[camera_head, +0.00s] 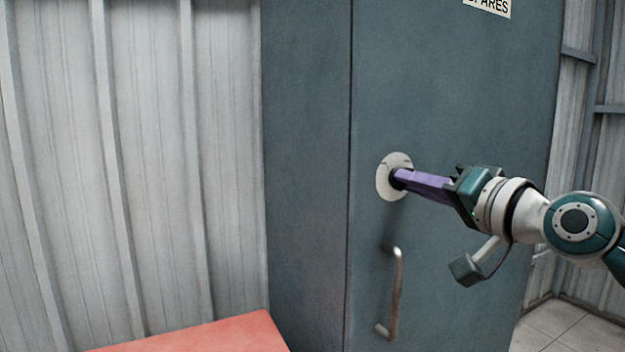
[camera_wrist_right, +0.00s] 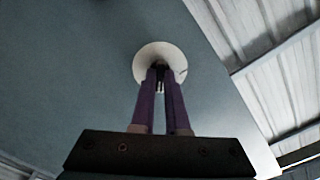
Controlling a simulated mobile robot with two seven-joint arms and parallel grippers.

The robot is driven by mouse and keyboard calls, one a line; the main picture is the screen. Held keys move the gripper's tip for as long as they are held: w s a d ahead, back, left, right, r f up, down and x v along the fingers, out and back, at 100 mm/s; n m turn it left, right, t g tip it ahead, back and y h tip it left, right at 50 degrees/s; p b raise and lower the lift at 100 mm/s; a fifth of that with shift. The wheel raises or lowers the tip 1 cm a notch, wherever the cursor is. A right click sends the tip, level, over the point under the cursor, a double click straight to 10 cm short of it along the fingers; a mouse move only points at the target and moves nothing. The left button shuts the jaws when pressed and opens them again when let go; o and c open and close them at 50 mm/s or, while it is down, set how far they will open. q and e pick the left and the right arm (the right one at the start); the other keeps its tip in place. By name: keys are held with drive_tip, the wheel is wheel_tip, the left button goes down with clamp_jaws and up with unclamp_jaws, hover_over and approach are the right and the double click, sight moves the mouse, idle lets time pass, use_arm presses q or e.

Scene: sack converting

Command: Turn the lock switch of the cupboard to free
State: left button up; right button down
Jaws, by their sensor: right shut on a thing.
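The cupboard (camera_head: 310,180) is tall and blue-grey, with a door (camera_head: 450,90) marked by a label of which "PARES" can be read. A round pale plate (camera_head: 386,181) of the lock switch sits on the door; it also shows in the right wrist view (camera_wrist_right: 150,56). My right gripper (camera_head: 398,177) comes in from the right with its purple fingers reaching the middle of the plate. The fingers are shut on the small dark lock switch (camera_wrist_right: 160,68), mostly hidden between the fingertips. Its exact turn angle is hard to tell. My left gripper is not in view.
A metal bar handle (camera_head: 397,290) stands out from the door below the lock plate. Corrugated metal walls (camera_head: 140,150) stand behind. Tiled floor (camera_head: 560,325) shows at the lower right.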

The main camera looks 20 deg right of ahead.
drive_tip(key=c, duration=0.9)
unclamp_jaws()
drive_tip(key=s, duration=1)
drive_tip(key=shift+d, duration=0.4)
